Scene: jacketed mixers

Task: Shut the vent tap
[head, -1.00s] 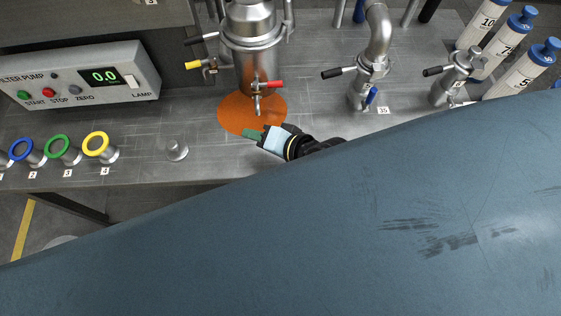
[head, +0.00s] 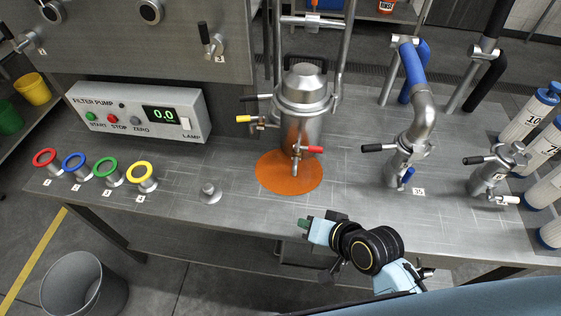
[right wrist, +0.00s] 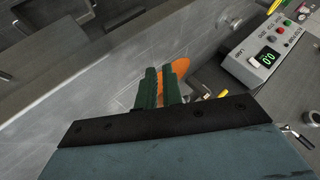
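A steel jacketed vessel (head: 302,100) stands on an orange round mat (head: 289,186). It bears a red-handled tap (head: 310,149) low at the front, a yellow-handled tap (head: 243,119) and a black-handled tap (head: 256,98) at its left. I see no label naming the vent tap, so I cannot tell which it is. My right gripper (head: 303,224) is in front of the mat, near the bench's front edge, apart from every tap. In the right wrist view its green fingers (right wrist: 160,86) stand a narrow gap apart, with nothing seen between them. My left gripper is out of view.
A filter pump box (head: 140,112) and several coloured rings (head: 108,172) are at the left. A bent pipe with a black-handled tap (head: 378,148) and another tapped fitting (head: 497,165) stand at the right. The bench between is mostly clear.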

